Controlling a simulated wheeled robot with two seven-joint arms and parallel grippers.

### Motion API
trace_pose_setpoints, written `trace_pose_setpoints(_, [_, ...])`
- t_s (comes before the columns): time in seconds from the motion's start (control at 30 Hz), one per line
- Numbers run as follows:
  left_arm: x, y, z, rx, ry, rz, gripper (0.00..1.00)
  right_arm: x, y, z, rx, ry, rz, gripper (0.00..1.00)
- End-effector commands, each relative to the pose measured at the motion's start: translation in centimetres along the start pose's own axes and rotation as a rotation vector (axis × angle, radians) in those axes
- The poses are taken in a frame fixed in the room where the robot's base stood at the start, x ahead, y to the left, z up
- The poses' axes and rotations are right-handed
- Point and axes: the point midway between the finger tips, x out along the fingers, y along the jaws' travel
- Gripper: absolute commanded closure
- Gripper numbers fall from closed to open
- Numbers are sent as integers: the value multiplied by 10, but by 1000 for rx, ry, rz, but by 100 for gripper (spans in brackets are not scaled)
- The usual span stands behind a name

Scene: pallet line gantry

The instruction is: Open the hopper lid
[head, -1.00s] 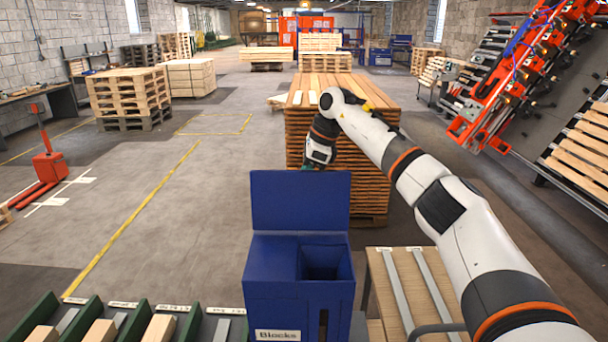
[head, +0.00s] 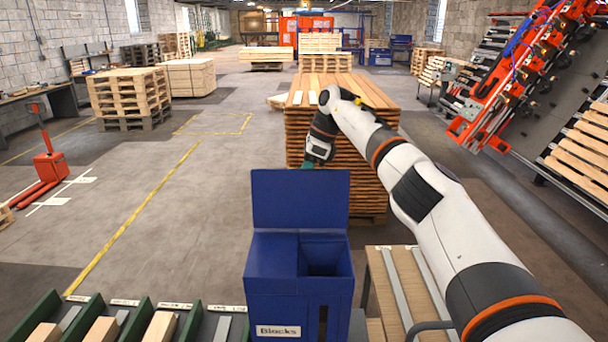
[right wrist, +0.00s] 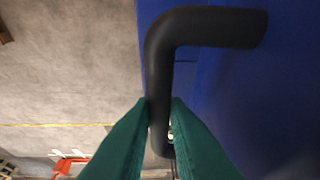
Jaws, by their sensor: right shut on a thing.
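The blue hopper (head: 300,285) labelled "Blocks" stands at the bottom centre of the head view. Its blue lid (head: 300,200) stands upright at the back, and the square opening at the top right is uncovered. My right arm reaches over to the far side of the lid, which hides most of the gripper in the head view. In the right wrist view my right gripper (right wrist: 160,105) has its green fingers shut on the black bent handle (right wrist: 205,27), beside a blue surface (right wrist: 260,100). My left gripper is not in view.
A tall stack of wooden boards (head: 345,85) stands behind the hopper. A green rack with wooden blocks (head: 160,328) is at the lower left. A pale wooden bench (head: 385,290) is right of the hopper. The floor at left is open.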

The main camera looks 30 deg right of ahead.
Motion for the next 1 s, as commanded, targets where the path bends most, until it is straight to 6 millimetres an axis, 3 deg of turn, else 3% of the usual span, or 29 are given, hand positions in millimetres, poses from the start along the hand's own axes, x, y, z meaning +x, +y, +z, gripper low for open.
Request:
trace_pose_setpoints(0.03, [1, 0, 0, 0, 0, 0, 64, 6, 5, 8, 12, -10, 14, 100])
trace_pose_setpoints(0.07, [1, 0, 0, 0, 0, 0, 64, 6, 5, 8, 12, -10, 14, 82])
trace_pose_setpoints(0.1, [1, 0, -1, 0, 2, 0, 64, 6, 5, 8, 12, -10, 15, 76])
trace_pose_setpoints(0.2, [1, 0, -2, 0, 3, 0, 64, 5, 5, 7, 11, -9, 14, 64])
trace_pose_setpoints(0.67, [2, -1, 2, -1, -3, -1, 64, 4, 4, 6, 9, -8, 14, 64])
trace_pose_setpoints(0.77, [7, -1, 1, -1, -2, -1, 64, -6, 4, 5, 8, -6, 18, 64])
trace_pose_setpoints(1.0, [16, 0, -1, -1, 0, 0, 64, -52, 0, 3, 7, 0, 25, 64])
